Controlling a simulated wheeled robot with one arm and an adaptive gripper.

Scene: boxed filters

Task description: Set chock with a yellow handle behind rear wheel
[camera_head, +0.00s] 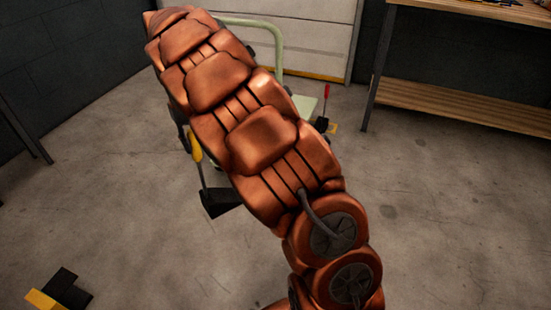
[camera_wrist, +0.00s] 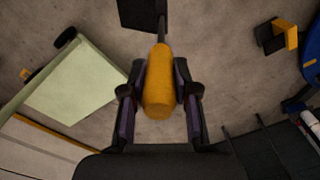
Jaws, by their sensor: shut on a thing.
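The chock is a black wedge (camera_head: 218,202) on a thin dark rod with a yellow handle (camera_head: 195,147). In the wrist view my gripper (camera_wrist: 160,76) is shut on the yellow handle (camera_wrist: 159,92), with the black wedge (camera_wrist: 139,13) beyond the fingertips. Whether the wedge touches the floor is unclear. A pale green cart (camera_wrist: 82,82) lies left of my gripper in the wrist view, with a black wheel (camera_wrist: 65,37) at its edge. Which wheel is the rear one is unclear. In the head view my arm hides most of the cart and my gripper; the cart's rail (camera_head: 277,45) shows.
A red-handled tool (camera_head: 326,93) stands by the cart's right side. A black and yellow block (camera_head: 67,287) lies on the floor at lower left and shows in the wrist view (camera_wrist: 268,37). A wooden workbench (camera_head: 465,106) stands at right. The floor at right is clear.

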